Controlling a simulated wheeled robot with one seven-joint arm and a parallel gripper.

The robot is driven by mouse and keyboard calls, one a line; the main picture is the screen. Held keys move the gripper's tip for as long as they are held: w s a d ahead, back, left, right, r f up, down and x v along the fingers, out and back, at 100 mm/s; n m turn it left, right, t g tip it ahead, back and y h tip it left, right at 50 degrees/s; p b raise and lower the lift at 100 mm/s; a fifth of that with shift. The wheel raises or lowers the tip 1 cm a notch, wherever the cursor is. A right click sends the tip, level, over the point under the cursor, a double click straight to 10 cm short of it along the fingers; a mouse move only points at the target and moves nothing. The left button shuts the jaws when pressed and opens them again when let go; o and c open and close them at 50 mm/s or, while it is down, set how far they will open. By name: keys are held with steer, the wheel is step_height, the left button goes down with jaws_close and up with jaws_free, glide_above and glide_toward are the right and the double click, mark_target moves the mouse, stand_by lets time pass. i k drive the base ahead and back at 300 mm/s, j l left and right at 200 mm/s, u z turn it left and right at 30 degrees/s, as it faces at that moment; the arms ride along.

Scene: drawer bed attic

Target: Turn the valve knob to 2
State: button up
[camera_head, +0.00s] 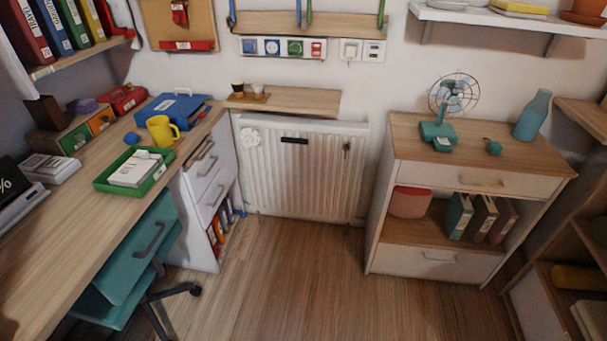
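The valve knob (250,138) looks like a round white dial at the upper left of the white radiator (300,178), low against the far wall. Its markings are too small to read, so I cannot tell its setting. A small dark fitting (346,148) sits at the radiator's upper right. A dark strip (294,140) is on the radiator's upper front. My gripper is not in view.
A wooden shelf (300,101) with small cups juts out just above the radiator. The desk's drawer unit (207,190) stands close on the left, and a wooden cabinet (440,268) on the right. A teal chair (140,255) is lower left. The wooden floor (280,285) in front is clear.

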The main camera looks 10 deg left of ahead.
mark_target(248, 142)
steer(key=i+j+u, duration=0.1)
steer(key=i+j, duration=0.2)
steer(key=i+j+u, duration=0.15)
steer(key=i+j, duration=0.15)
steer(key=i, duration=0.2)
steer(key=i+j+u, duration=0.1)
steer(key=i+j, duration=0.15)
steer(key=i, duration=0.15)
steer(key=i+j+u, duration=0.15)
steer(key=i, duration=0.3)
steer(key=i+j+u, duration=0.1)
steer(key=i, duration=0.3)
steer(key=j, duration=0.1)
